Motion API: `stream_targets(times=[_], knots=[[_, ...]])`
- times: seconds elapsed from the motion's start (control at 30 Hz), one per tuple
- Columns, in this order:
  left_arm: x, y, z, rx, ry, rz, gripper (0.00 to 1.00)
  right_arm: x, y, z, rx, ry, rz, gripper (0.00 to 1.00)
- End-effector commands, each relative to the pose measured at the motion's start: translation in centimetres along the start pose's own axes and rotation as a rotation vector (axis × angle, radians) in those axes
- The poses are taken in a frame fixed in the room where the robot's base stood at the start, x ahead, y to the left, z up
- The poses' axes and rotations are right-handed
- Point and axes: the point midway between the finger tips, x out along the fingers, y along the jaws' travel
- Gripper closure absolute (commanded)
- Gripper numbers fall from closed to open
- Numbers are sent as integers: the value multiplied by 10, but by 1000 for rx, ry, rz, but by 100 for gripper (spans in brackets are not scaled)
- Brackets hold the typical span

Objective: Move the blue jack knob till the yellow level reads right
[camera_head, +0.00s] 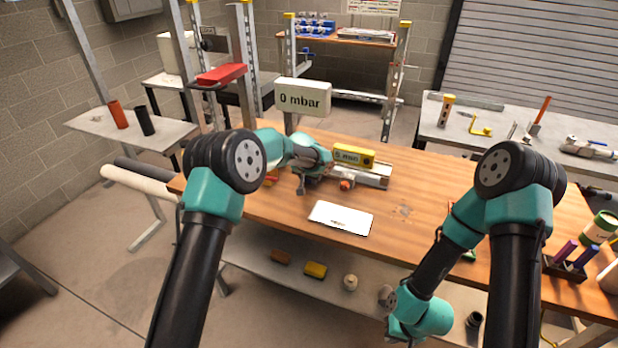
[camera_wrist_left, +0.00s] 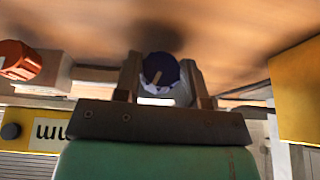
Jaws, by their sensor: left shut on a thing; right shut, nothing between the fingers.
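The yellow level (camera_head: 353,156) lies along a metal rail or bar on the wooden bench in the head view; its small display is too small to read surely. My left gripper (camera_head: 301,185) is at the left end of this assembly, low over the bench. In the left wrist view, its two fingers are closed around the dark blue knob (camera_wrist_left: 161,71), one on each side. A yellow housing with a label (camera_wrist_left: 42,132) shows at the lower left there. The fingers of my right gripper do not show; only the right arm and wrist are visible, low at the bench's front edge.
A sign reading 0 mbar (camera_head: 302,97) stands behind the bench. A white card (camera_head: 341,218) lies in front of the assembly, and an orange-red fitting (camera_head: 346,184) sits beside it. A holder with pens (camera_head: 568,262) is at the right end. The bench's middle right is mostly clear.

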Motion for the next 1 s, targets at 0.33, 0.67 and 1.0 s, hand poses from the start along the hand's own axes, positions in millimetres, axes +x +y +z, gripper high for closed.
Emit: stream_targets(times=[0.33, 0.67, 1.0], knots=[[0, 1, 1, 36, -1, -85, 86, 0, 0, 0, 0, 0, 0, 100], [0, 1, 0, 35, 0, -89, 62, 0, 0, 0, 0, 0, 0, 100], [0, 1, 0, 36, 1, -89, 39, 0, 0, 0, 0, 0, 0, 100]])
